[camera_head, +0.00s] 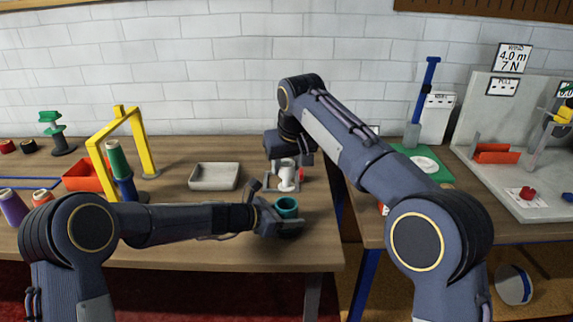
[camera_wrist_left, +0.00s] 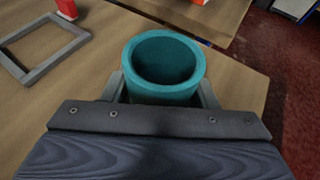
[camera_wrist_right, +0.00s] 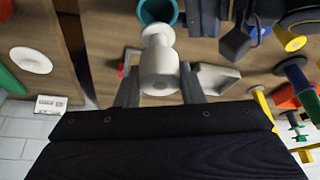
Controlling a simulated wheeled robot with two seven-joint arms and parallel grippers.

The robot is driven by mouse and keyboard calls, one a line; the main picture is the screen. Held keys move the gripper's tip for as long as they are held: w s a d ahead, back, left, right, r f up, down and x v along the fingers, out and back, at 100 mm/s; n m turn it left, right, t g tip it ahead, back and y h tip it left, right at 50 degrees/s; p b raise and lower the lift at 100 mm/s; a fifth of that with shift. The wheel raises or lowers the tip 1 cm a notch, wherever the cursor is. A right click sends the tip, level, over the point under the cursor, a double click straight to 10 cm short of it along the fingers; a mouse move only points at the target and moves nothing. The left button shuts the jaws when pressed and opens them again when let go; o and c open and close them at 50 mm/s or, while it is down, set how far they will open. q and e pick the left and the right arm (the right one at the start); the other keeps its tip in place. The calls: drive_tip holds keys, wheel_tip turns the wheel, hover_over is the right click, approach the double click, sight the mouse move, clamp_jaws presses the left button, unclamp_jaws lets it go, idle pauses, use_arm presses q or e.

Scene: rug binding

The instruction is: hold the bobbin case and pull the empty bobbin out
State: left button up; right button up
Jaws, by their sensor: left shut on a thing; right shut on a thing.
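The bobbin case is a teal open-topped cup (camera_head: 287,208), and its inside looks empty in the left wrist view (camera_wrist_left: 165,62). My left gripper (camera_head: 284,216) is shut on the case and holds it upright near the table's front edge. The empty bobbin is a white spool (camera_head: 287,178), and it also shows in the right wrist view (camera_wrist_right: 158,68). My right gripper (camera_head: 288,164) is shut on the bobbin, fingers on both sides of it. The bobbin is outside the case, apart from it and behind it in the head view.
A grey tray (camera_head: 214,177) lies to the left. A yellow gate-shaped frame (camera_head: 122,140), a red bin (camera_head: 83,177) and coloured spools stand further left. A second table (camera_head: 400,229) to the right, past a gap, carries a green board (camera_head: 424,166) and a grey stand.

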use_arm(q)
drive_tip(key=o, duration=1.2)
drive_tip(key=shift+a, duration=0.1)
